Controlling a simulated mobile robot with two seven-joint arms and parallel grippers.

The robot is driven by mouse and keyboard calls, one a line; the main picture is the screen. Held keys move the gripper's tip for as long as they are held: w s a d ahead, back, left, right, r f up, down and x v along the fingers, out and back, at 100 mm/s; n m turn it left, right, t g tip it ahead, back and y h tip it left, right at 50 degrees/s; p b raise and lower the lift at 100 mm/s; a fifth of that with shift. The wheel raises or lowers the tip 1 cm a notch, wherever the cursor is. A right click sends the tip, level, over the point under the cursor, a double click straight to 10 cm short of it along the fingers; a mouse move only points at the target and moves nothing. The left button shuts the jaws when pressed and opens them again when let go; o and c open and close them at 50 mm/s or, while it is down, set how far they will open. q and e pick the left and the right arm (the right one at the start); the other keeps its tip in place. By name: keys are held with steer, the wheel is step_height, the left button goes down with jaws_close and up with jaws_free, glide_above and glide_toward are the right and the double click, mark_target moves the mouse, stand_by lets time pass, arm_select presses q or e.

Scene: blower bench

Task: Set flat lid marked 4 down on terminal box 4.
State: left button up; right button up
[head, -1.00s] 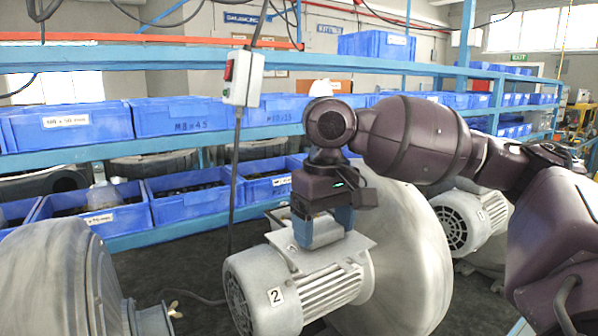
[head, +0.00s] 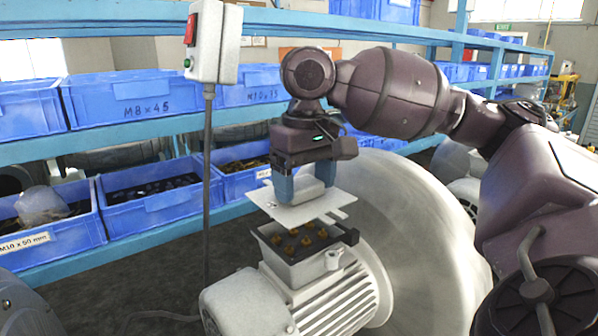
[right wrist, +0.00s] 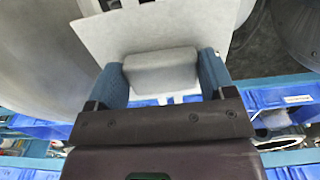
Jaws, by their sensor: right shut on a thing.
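My right gripper (head: 305,188) is shut on the raised grip block of a pale flat lid (head: 300,213). In the right wrist view the two blue fingers (right wrist: 162,72) clasp this block, with the lid plate (right wrist: 180,32) beyond it. The lid hangs roughly level above an open terminal box (head: 287,269) on a grey motor, with a visible gap between them. Brass-coloured terminals show inside the box. No number on the lid or this box can be read now. My left gripper is not in view.
The motor (head: 335,305) joins a large round blower housing (head: 405,215) at the right. Blue bins (head: 150,205) fill the shelves behind.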

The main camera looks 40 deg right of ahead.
mark_target(305, 200)
steer(key=shift+s, duration=0.15)
stand_by(0.3)
steer(key=shift+f+b, duration=0.3)
steer(key=shift+f, duration=1.85)
steer(key=shift+f, duration=0.9)
steer(key=o, duration=1)
steer(key=shift+c, duration=0.2)
step_height(305, 200, up, 11)
steer(key=shift+f, duration=0.1)
